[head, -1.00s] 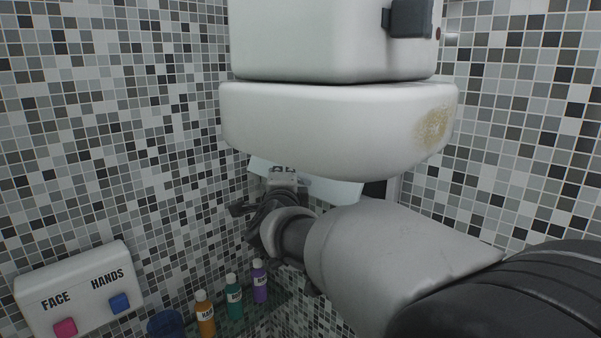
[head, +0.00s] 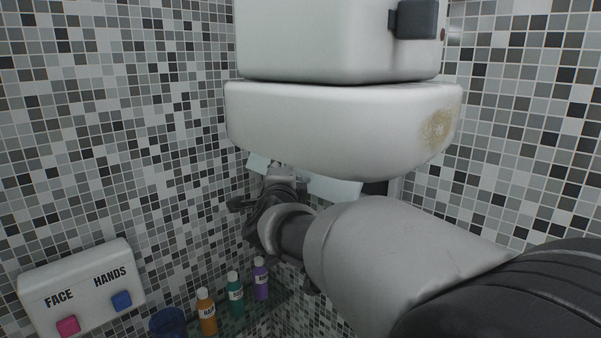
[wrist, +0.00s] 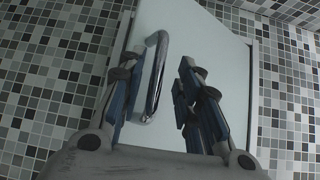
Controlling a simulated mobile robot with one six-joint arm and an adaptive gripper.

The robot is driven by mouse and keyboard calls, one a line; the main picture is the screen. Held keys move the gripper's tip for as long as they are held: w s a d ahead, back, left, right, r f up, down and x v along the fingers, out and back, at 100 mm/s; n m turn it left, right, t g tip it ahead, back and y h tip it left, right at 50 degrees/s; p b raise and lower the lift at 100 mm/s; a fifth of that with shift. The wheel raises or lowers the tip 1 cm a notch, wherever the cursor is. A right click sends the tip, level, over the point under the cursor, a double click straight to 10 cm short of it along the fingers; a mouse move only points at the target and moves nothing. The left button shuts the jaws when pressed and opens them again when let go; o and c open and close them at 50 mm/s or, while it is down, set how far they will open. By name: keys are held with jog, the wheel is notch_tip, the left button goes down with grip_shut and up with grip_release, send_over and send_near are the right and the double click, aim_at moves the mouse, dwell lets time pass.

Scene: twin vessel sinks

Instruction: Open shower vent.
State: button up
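The shower vent shows as a pale flat panel (wrist: 215,45) with a white frame strip along its right side in the wrist view. A chrome bar handle (wrist: 153,75) stands on the panel. My gripper (wrist: 162,72) is open around the handle, which lies between the fingers, closer to the left one. I cannot tell whether a finger touches it. In the head view the panel (head: 335,188) shows only partly, below a white wall unit and behind my arm. My gripper (head: 277,168) is partly hidden there. I cannot tell whether the panel is ajar.
A rounded white wall unit (head: 330,125) hangs close above my arm. A FACE/HANDS dispenser (head: 85,285), a blue cup (head: 167,322) and several bottles, including a purple one (head: 261,280), are at lower left. Tiled walls meet behind the panel.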

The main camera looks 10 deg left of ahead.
jog(key=s+d, duration=0.1)
jog(key=s, duration=1.1)
jog(key=shift+d+r, duration=0.25)
jog(key=shift+r, duration=0.1)
jog(key=shift+f, duration=0.15)
jog(key=s+d+f+n+g+b, duration=0.4)
jog(key=s+d+f, duration=0.4)
jog(key=f, duration=0.5)
jog(key=s+d+f+n+g+h+b, duration=0.1)
jog(key=s+d+f+n+g+b, duration=0.3)
jog(key=s+d+f+n+b, duration=0.3)
jog(key=s+d+f+n+g+h+b, duration=0.1)
jog(key=s+d+f+n+g+b, duration=0.3)
jog(key=s+f, duration=1)
jog(key=d+f+n+b, duration=0.2)
jog(key=d+f+b, duration=0.1)
jog(key=d+f, duration=0.1)
jog(key=shift+d+f+g+b, duration=0.3)
jog(key=shift+f+b, duration=0.1)
jog(key=shift+f, duration=0.05)
